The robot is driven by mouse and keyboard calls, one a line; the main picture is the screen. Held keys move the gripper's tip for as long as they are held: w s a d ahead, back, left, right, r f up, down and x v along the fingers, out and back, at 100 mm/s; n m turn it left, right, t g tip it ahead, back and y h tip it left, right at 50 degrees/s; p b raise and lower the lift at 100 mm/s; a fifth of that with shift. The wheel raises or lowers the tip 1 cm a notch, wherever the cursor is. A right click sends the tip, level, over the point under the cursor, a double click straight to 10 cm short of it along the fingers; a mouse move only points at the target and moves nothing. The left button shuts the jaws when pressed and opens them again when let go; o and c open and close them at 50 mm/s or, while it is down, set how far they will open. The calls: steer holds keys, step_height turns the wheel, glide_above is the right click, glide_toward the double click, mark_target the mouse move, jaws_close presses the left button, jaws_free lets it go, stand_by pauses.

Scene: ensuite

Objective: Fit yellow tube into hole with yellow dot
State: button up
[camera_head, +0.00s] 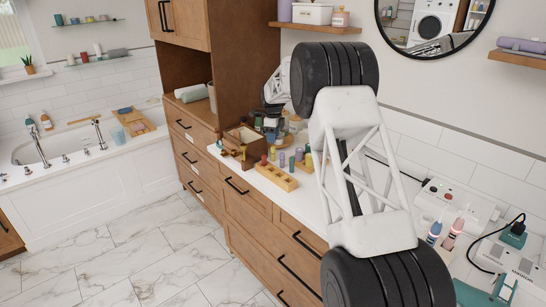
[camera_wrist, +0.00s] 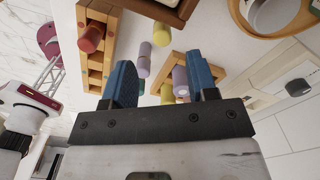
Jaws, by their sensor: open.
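A yellow tube (camera_wrist: 161,35) stands on the counter among other tubes, and a yellow tube shows in the head view (camera_head: 272,153). A wooden rack with holes (camera_wrist: 97,60) holds a red tube (camera_wrist: 92,37); this rack is near the counter's front edge in the head view (camera_head: 277,177). A second wooden rack (camera_wrist: 205,62) is partly behind my right finger. I cannot make out a yellow dot on either rack. My gripper (camera_wrist: 160,75) is open and empty above the counter; its blue fingers point toward the loose tubes, without visible contact. It shows small in the head view (camera_head: 271,131).
A purple tube (camera_wrist: 144,58) stands between the racks, and another purple tube (camera_wrist: 180,80) is at the second rack. A wooden box (camera_head: 240,140) stands left of the tubes. Bottles crowd the counter behind them. Devices and a cable lie at the right.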

mark_target(273, 147)
steer(key=shift+w+f, duration=0.1)
steer(key=shift+f, duration=0.1)
steer(key=shift+f, duration=1.25)
steer(key=shift+f, duration=2.6)
jaws_close()
steer(key=shift+r, duration=0.1)
steer(key=shift+w+r, duration=0.1)
steer(key=shift+r, duration=4.85)
